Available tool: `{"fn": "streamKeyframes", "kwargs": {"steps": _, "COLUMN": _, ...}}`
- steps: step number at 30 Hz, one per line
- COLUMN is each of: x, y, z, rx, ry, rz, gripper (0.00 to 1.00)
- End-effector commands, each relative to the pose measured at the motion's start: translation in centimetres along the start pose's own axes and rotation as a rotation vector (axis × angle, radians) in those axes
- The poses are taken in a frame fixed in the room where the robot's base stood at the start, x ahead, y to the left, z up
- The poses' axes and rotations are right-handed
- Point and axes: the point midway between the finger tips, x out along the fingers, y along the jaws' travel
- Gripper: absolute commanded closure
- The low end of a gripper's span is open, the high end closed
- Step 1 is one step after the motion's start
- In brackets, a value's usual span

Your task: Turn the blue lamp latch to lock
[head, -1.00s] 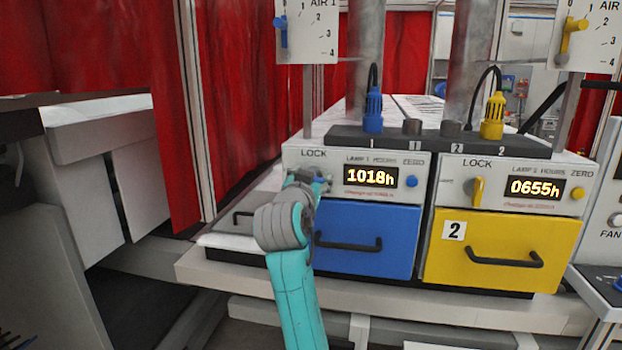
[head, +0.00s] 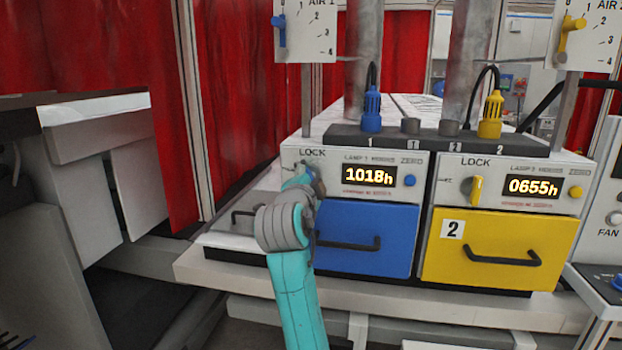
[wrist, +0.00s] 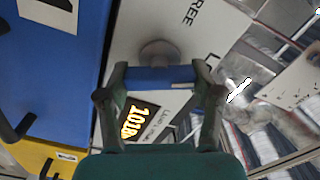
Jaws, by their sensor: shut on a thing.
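The blue lamp latch is on the white panel above the blue drawer (head: 368,240). In the wrist view its blue handle (wrist: 158,79) lies crosswise between the fingers of my gripper (wrist: 160,84), in front of a round grey hub (wrist: 158,53). The gripper is shut on it. In the head view my gripper (head: 309,176) covers most of the latch, below the word LOCK. The lamp 1 display (head: 369,176) reads 1018h, right of the gripper. The word FREE shows turned sideways in the wrist view. The latch's exact angle is hard to tell.
A matching yellow latch (head: 477,190) stands upright on the unit to the right, above a yellow drawer (head: 494,249). A blue button (head: 410,181) sits right of the first display. The blue drawer's black handle (head: 349,244) sticks out below my gripper.

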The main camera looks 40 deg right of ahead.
Motion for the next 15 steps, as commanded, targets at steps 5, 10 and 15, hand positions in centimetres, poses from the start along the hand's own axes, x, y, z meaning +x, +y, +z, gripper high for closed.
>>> {"fn": "streamKeyframes", "kwargs": {"steps": 5, "x": 0.0, "y": 0.2, "z": 0.04, "rx": 0.155, "ry": 0.0, "rz": 0.002, "gripper": 0.69}}
{"fn": "streamKeyframes", "kwargs": {"steps": 10, "x": 0.0, "y": 0.27, "z": 0.06, "rx": 0.281, "ry": 0.0, "rz": 0.003, "gripper": 0.69}}
{"fn": "streamKeyframes", "kwargs": {"steps": 15, "x": 0.0, "y": 0.33, "z": 0.08, "rx": 0.375, "ry": 0.0, "rz": 0.003, "gripper": 0.69}}
